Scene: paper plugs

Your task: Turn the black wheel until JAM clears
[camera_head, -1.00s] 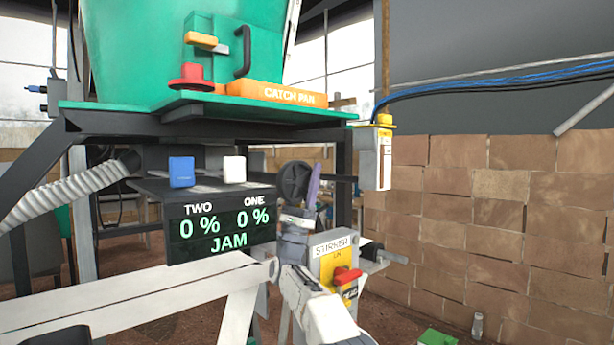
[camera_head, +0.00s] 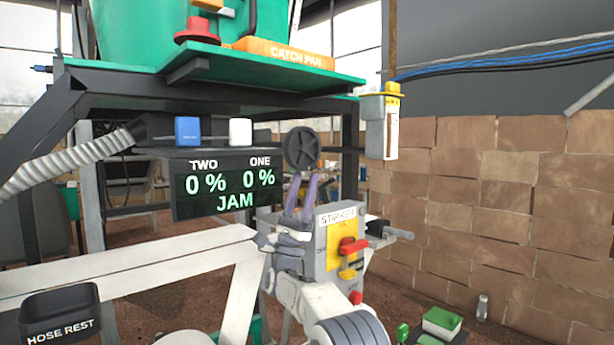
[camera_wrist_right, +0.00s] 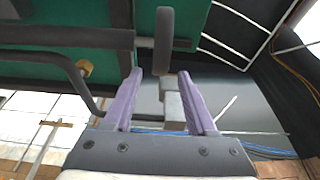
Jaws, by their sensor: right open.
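The black wheel (camera_head: 301,148) stands upright under the green hopper's frame, to the right of the display. The display (camera_head: 225,187) reads TWO 0 %, ONE 0 % and JAM. My right gripper (camera_head: 301,178) is open, its two purple fingers pointing up just below the wheel, with nothing between them. In the right wrist view a dark upright shape (camera_wrist_right: 164,40), likely the wheel's rim edge-on, lies beyond the gap between the fingertips (camera_wrist_right: 160,73). I cannot tell whether the fingers touch it. My left gripper is not in view.
The STIRRER box (camera_head: 340,240) with a red handle stands right of my right gripper. The catch pan (camera_head: 285,54) is above. A blue block (camera_head: 188,130) and a white block (camera_head: 240,131) sit over the display. The hose rest (camera_head: 60,315) is at lower left.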

